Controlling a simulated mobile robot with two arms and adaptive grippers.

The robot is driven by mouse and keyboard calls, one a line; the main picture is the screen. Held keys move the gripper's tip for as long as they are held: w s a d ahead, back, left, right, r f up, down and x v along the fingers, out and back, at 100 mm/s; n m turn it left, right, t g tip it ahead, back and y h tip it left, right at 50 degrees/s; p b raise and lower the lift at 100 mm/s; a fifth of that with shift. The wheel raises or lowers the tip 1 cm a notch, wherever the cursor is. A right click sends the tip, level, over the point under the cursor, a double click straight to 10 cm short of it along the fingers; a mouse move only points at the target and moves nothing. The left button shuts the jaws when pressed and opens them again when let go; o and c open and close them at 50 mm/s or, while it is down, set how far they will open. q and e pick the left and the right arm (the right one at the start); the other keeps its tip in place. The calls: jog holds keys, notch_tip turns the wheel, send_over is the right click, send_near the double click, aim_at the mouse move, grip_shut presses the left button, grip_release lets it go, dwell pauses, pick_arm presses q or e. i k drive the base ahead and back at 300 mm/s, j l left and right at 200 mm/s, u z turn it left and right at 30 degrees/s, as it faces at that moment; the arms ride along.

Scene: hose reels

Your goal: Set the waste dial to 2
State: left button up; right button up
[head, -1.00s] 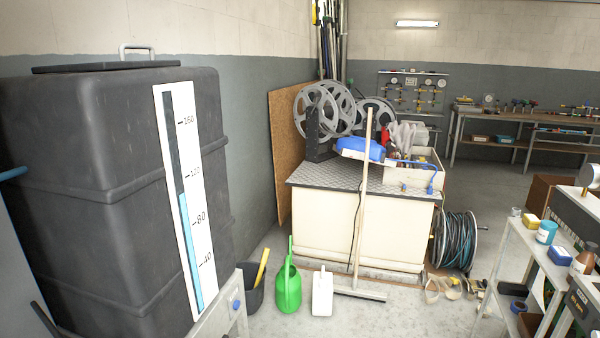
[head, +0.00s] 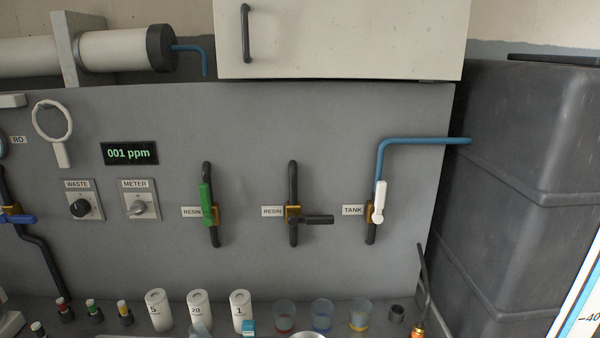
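The waste dial (head: 81,208) is a black knob on a pale square plate at the left of the grey panel, under a label reading WASTE. Its scale marks are too small to read, so I cannot tell its setting. Neither of my grippers is in the head view.
Right of it are a grey METER knob (head: 139,207), a green-handled valve (head: 208,204), a black-handled valve (head: 316,219) and a white-handled TANK valve (head: 379,203). A display (head: 130,153) reads 001 ppm. Bottles and cups line the shelf below. A dark tank (head: 530,180) stands right.

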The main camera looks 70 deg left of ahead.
aim_at(81, 208)
jog(key=u, duration=3.55)
